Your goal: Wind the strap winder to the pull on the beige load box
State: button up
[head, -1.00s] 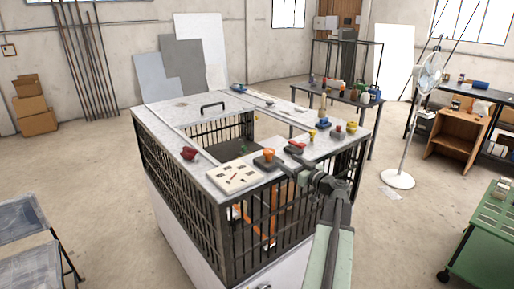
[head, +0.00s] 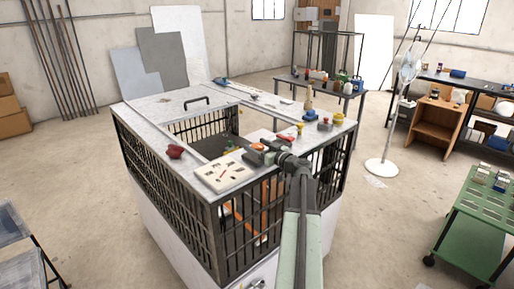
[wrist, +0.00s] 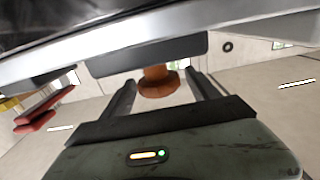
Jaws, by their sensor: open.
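An orange knob on a dark block, which looks like the strap winder (head: 257,146), sits on the near part of the caged bench's top. In the wrist view its orange knob (wrist: 158,82) shows between and beyond my two spread fingers. My gripper (head: 268,153) is open at the knob's right side, with nothing held. I cannot tell whether a finger touches the knob. A flat beige panel (head: 225,174) with small dark marks lies left of the winder; I cannot tell if it is the beige load box.
A dark red object (head: 175,151) stands at the bench's left edge. A red-handled item (head: 286,137) and several small coloured parts stand beyond my gripper. The bench top (head: 150,110) has a large opening in its middle. A green cart (head: 480,225) stands at the right.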

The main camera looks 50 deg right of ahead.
jog(key=c, duration=1.4)
jog(key=shift+a, duration=0.1)
jog(key=shift+s+m+h, duration=0.1)
jog(key=shift+m+h, duration=0.2)
jog(key=shift+h, duration=0.2)
jog(key=m+g+h, duration=0.1)
jog(key=m+h, duration=0.1)
jog(key=h, duration=0.2)
jog(key=shift+a+m, duration=0.1)
jog(key=shift+m, duration=0.2)
jog(key=shift+m+g+h, duration=1.4)
jog(key=shift+m+h, duration=0.4)
jog(key=shift+h, duration=0.6)
jog(key=shift+d+h, duration=0.2)
jog(key=shift+h, duration=0.1)
